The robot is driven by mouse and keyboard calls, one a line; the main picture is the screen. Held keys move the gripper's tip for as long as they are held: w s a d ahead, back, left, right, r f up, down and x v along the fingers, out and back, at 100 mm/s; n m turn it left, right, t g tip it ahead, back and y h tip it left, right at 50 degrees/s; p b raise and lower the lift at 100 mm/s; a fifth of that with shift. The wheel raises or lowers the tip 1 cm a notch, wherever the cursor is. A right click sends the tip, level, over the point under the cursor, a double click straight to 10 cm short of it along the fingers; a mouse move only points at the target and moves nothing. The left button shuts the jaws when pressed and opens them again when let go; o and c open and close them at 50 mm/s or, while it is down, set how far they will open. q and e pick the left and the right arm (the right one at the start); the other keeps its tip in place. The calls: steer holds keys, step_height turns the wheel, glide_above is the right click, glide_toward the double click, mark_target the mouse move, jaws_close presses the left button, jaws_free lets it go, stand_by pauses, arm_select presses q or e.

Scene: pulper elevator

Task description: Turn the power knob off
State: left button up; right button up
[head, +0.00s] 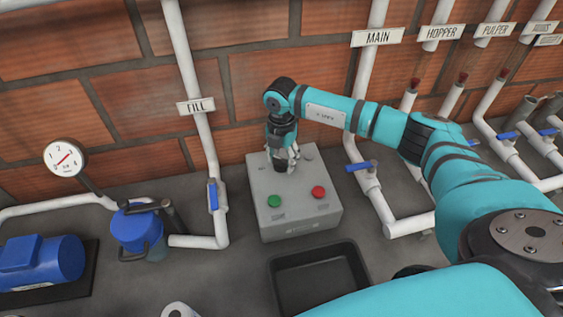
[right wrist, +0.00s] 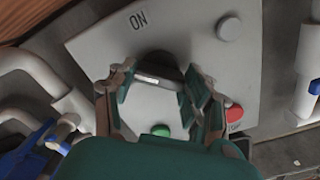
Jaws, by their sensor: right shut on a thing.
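The power knob (head: 281,165) is a dark knob on top of a grey control box (head: 310,221). In the right wrist view the dark knob (right wrist: 160,64) sits between my fingers, with a pale pointer line on it and an "ON" label beyond it on the box. My right gripper (head: 284,160) reaches down from above and is shut on the knob; it also shows in the right wrist view (right wrist: 158,92). The fingers partly hide the knob. My left gripper is not in view.
The box also bears a green button (head: 274,201), a red button (head: 319,192) and a grey button (head: 308,154). A black tray (head: 318,262) lies in front. A FILL pipe with a blue valve handle (head: 213,196) stands left, and a MAIN pipe valve (head: 360,167) right.

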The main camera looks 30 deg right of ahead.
mark_target(282, 159)
steer(key=n+b, duration=0.3)
steer(key=n, duration=0.1)
steer(key=shift+f+n, duration=0.1)
steer(key=shift+n, duration=0.2)
steer(key=shift+n+b, duration=1)
steer(key=shift+n, duration=0.5)
steer(key=shift+r, duration=0.2)
steer(key=shift+w, duration=0.1)
steer(key=o, duration=1.2)
step_height(282, 159, up, 12)
steer(key=shift+f, duration=0.1)
